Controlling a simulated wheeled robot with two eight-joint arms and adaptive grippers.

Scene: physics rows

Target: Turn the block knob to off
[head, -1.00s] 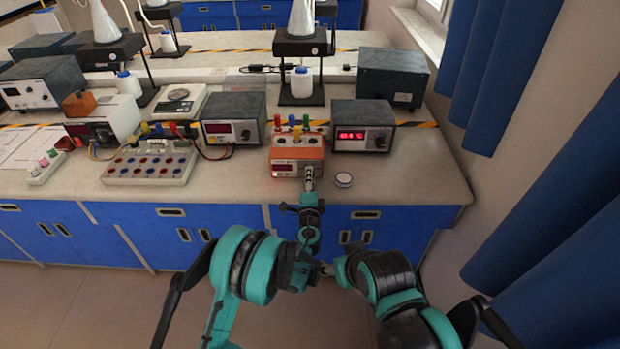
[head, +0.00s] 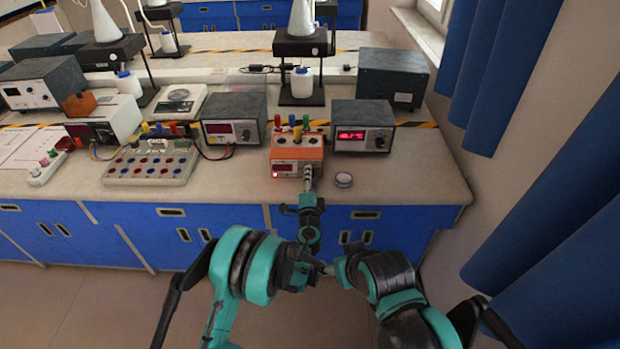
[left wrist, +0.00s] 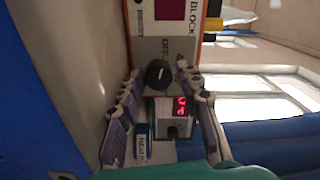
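The orange block heater (head: 298,150) stands near the bench's front edge, with colored-top tubes on it. In the left wrist view, its grey front panel (left wrist: 182,50) bears the words BLOCK and OFF. The black round block knob (left wrist: 158,74) has a pale pointer line. My left gripper (head: 309,170) is at the heater's front right corner. In the left wrist view, its two fingers (left wrist: 158,78) stand apart on either side of the knob, with visible gaps. In the head view the gripper hides the knob. My right arm is folded low; its gripper (head: 328,269) is small and unclear there.
A grey unit with a red display (head: 362,126) stands right of the heater, and another grey meter (head: 233,119) stands left. The bench front right is otherwise clear.

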